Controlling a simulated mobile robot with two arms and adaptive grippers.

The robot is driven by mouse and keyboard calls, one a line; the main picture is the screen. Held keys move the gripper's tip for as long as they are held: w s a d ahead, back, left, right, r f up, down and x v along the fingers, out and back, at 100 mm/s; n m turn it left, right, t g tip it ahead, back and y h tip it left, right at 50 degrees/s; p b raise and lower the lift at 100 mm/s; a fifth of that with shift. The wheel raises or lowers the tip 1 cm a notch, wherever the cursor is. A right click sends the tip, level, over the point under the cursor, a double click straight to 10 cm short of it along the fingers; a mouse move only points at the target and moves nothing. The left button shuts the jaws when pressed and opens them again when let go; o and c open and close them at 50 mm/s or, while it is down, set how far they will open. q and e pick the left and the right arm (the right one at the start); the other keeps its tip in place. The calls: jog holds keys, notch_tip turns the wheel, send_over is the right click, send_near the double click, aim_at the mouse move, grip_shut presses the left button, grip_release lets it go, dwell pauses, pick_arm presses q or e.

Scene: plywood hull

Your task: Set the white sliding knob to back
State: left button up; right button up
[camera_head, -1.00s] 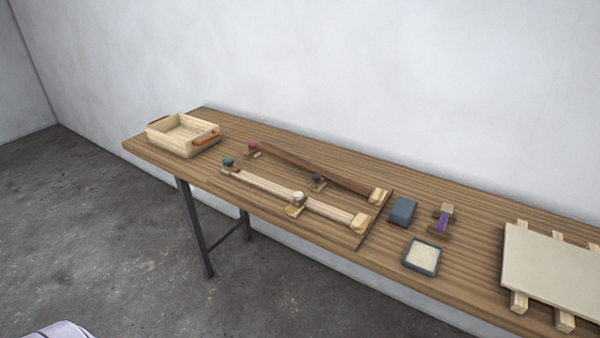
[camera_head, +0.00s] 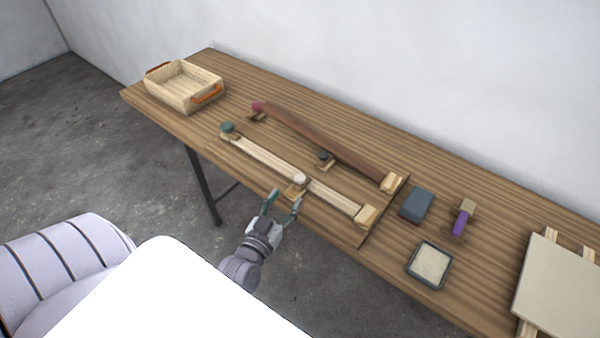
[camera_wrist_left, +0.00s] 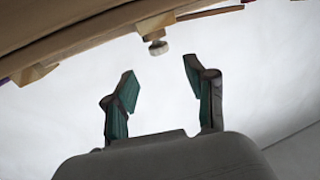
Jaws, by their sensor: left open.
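The white sliding knob (camera_head: 299,179) sits on a wooden slider block partway along the pale rail (camera_head: 268,162), nearer its right end. In the left wrist view the white knob (camera_wrist_left: 158,47) shows beyond the fingertips, between them in the picture. My left gripper (camera_head: 283,197) is open and empty at the table's front edge, just short of the white knob, with a gap to it. Its green-padded fingers (camera_wrist_left: 160,75) stand apart in the wrist view. My right gripper is not in view.
A dark rail (camera_head: 335,146) with a dark knob (camera_head: 323,155) runs behind the pale one. A teal knob (camera_head: 227,127) and a red knob (camera_head: 257,106) are at the left ends. A tray (camera_head: 183,87), blue block (camera_head: 417,204), purple-handled item (camera_head: 461,220) and small framed pad (camera_head: 429,264) lie around.

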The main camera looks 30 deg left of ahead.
aim_at(297, 181)
pick_arm(q)
jog(key=w, duration=0.5)
jog(key=w+a+p, duration=0.1)
jog(key=w, duration=0.2)
jog(key=shift+a, duration=0.1)
jog(key=shift+w, duration=0.45)
jog(key=shift+f, duration=0.1)
jog(key=shift+c, duration=1)
grip_shut()
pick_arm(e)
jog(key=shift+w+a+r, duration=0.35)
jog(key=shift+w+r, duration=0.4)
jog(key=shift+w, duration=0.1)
